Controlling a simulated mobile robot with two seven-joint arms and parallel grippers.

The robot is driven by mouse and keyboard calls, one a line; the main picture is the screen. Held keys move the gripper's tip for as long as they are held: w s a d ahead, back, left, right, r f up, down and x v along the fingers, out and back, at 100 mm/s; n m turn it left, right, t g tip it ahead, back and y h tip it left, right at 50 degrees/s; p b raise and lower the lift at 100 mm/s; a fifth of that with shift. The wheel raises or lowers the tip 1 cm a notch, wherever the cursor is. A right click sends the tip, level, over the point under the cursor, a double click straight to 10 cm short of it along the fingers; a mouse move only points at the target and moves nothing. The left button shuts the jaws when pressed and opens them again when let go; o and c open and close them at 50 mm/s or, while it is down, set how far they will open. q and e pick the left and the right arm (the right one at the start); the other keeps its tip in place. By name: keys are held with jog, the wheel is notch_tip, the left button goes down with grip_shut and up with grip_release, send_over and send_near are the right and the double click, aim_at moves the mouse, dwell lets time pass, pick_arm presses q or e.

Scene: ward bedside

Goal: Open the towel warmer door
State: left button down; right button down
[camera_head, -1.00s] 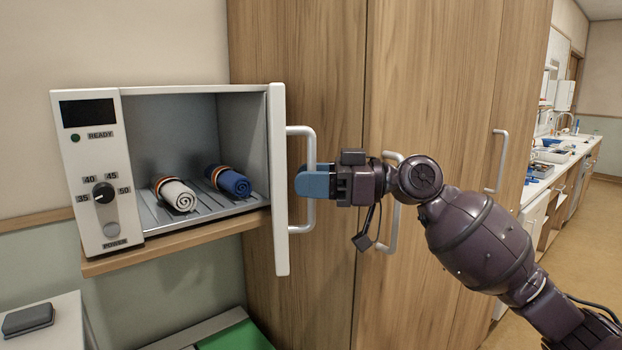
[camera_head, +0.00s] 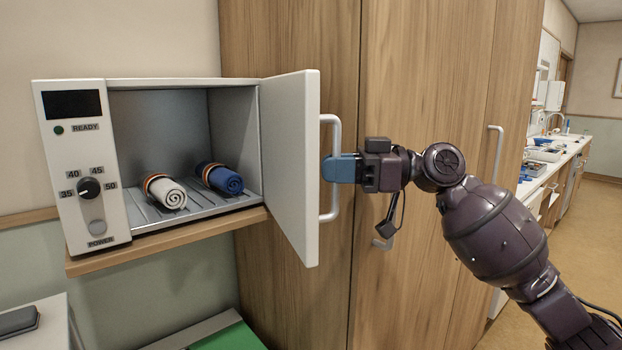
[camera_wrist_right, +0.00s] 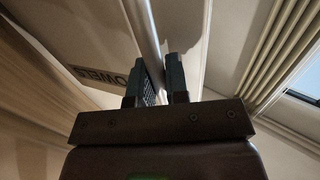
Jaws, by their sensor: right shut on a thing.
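The towel warmer (camera_head: 118,84) is a white box with a grey inside, on a wooden shelf at the left of the head view. Its white door (camera_head: 290,165) stands open, swung out on the right side of the box. The door's grey bar handle (camera_head: 334,205) is on the door's outer face. My right gripper (camera_head: 330,168) is shut on the handle; its blue fingers reach it from the right. In the right wrist view the handle bar (camera_wrist_right: 150,45) runs between the two fingers (camera_wrist_right: 160,85). My left gripper is not in view.
A white rolled towel (camera_head: 166,192) and a blue rolled towel (camera_head: 220,178) lie inside the warmer. A tall wooden cabinet (camera_head: 425,80) stands close behind the door and my right arm. A dark object (camera_head: 18,321) rests on a white surface at lower left.

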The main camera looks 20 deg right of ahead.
jog(key=shift+w+d, duration=0.2)
jog(key=shift+d, duration=0.8)
jog(key=c, duration=1.1)
grip_release()
jog(key=shift+c, duration=0.2)
jog(key=v, duration=1)
jog(key=shift+d+b, duration=0.4)
jog(key=shift+s, duration=0.1)
